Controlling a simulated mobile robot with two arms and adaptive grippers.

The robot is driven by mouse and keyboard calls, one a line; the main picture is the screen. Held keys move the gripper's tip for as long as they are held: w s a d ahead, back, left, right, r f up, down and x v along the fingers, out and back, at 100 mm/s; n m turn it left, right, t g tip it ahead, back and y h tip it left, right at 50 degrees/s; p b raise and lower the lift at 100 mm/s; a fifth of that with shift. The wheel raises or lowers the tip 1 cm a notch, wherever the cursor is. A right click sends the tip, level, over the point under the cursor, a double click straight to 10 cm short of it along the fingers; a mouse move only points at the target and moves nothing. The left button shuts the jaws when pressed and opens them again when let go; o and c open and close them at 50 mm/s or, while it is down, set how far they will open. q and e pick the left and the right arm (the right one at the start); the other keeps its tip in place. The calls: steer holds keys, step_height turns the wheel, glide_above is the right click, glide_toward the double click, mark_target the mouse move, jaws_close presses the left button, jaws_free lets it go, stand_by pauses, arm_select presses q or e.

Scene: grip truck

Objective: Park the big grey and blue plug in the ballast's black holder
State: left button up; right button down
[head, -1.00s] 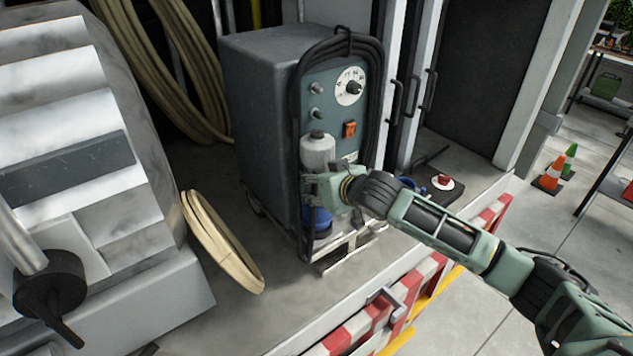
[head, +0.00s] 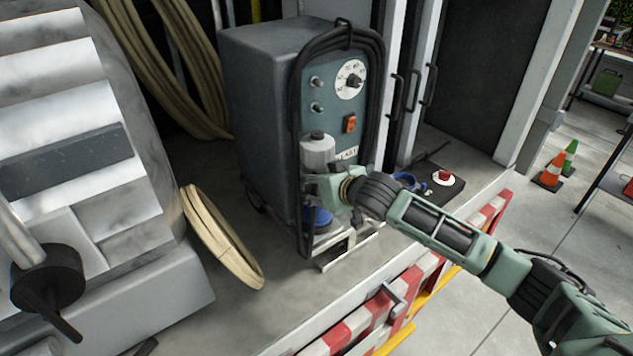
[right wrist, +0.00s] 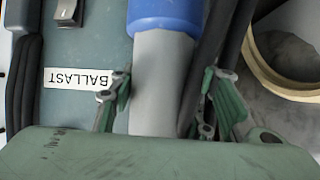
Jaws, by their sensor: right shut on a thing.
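The big plug has a grey upper body (head: 317,153) with a dark cap on top and a blue lower end (head: 318,215). It stands about upright in front of the ballast (head: 262,120), a grey cabinet with a teal front panel. My right gripper (head: 318,188) is shut on the plug's grey body. In the right wrist view, the fingers (right wrist: 165,105) lie on both sides of the grey body (right wrist: 160,80), with the blue end (right wrist: 165,15) at the top edge. I cannot make out the black holder; the plug and gripper cover that area. My left gripper is out of view.
A black cable (head: 378,95) hangs around the ballast's front panel. A metal bracket (head: 348,250) sticks out at its foot. A tan hose coil (head: 222,240) lies to the left.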

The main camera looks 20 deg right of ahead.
steer(key=c, duration=0.9)
jaws_free()
steer(key=shift+o, duration=0.3)
steer(key=shift+f, duration=0.1)
steer(key=o, duration=0.3)
steer(key=shift+f, duration=0.15)
